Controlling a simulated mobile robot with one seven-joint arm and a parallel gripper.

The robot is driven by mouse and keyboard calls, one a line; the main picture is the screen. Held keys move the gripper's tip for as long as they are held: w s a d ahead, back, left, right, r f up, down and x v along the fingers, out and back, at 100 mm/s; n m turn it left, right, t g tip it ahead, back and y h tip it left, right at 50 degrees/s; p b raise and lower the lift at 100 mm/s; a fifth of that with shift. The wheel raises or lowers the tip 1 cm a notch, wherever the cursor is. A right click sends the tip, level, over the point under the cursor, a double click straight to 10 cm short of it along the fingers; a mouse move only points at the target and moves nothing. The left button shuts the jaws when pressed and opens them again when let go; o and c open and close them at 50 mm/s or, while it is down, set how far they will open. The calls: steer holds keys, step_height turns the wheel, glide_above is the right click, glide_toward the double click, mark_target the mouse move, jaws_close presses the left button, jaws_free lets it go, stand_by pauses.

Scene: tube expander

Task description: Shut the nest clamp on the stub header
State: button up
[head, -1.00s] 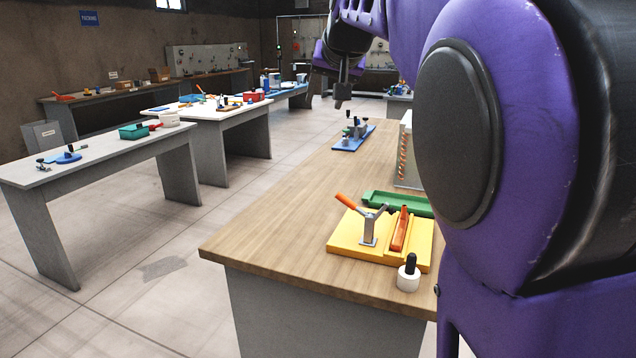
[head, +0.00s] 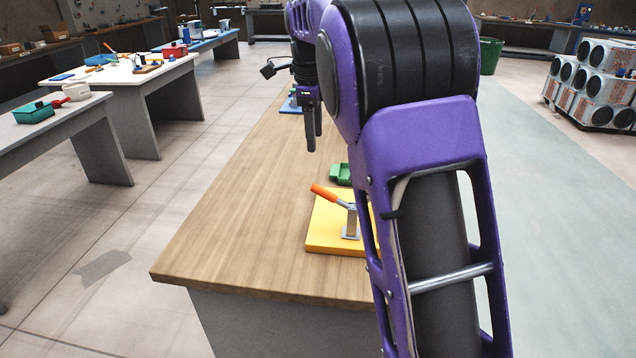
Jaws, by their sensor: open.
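The nest clamp (head: 351,221) stands on a yellow base plate (head: 322,237) near the front of the wooden bench. Its orange handle (head: 325,194) slants up to the left, away from the post. My gripper (head: 314,142) points down above the bench, higher in the picture than the handle and apart from it. Its two dark fingers look open and empty. The stub header and the right part of the yellow base are hidden behind my arm.
A green tray (head: 341,175) sits just behind the yellow base, partly covered by my arm. A blue fixture (head: 289,107) lies farther back. The wooden bench top (head: 225,220) is clear to the left. Other tables stand across the aisle at left.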

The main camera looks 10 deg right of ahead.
mark_target(318, 186)
steer(key=f, duration=0.5)
steer(key=w+f+b, duration=0.1)
steer(key=f, duration=0.5)
steer(key=w+d+f, duration=0.1)
steer(key=f, duration=0.4)
steer(key=shift+w+d+f, duration=0.1)
steer(key=shift+w+f, duration=0.15)
steer(key=shift+f, duration=0.1)
jaws_close()
stand_by(0.6)
